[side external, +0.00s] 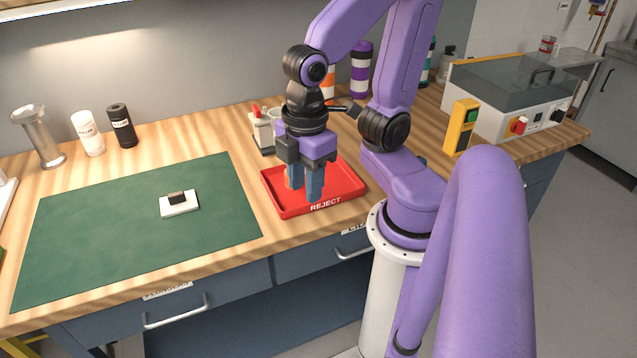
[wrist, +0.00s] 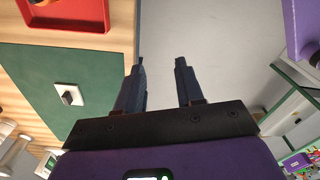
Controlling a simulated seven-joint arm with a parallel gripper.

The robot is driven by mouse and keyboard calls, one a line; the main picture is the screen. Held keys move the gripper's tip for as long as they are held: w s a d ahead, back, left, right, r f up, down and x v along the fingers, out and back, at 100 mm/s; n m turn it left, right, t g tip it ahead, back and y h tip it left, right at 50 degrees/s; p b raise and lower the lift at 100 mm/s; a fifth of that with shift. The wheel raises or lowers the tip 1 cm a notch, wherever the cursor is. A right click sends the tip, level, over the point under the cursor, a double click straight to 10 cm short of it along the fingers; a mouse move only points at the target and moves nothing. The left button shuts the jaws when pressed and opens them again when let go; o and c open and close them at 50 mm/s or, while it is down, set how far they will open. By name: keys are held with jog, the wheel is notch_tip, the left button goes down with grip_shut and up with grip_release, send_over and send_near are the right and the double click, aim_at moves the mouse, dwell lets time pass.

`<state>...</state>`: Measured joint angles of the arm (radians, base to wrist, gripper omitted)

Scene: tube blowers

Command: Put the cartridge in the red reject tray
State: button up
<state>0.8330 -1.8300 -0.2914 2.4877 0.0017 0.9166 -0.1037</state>
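A small white piece with a dark block on top (side external: 179,206), which looks like the cartridge, lies on the green mat (side external: 110,240). It also shows in the wrist view (wrist: 70,96), left of my fingers. The red reject tray (side external: 325,206) stands right of the mat; its corner shows at the top left of the wrist view (wrist: 85,15). My gripper (side external: 305,195) points down and overlaps the tray in the side view. In the wrist view my fingers (wrist: 160,65) are apart with nothing between them, against grey floor. The fingers hide part of the tray's inside.
A metal cup (side external: 38,138), a white bottle (side external: 88,134) and a black bottle (side external: 122,126) stand at the back left. A clear-lidded machine (side external: 520,95) and a yellow switch box (side external: 460,127) are at the right. Most of the mat is clear.

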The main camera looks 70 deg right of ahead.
jog(key=shift+s, duration=1.25)
dwell(0.4)
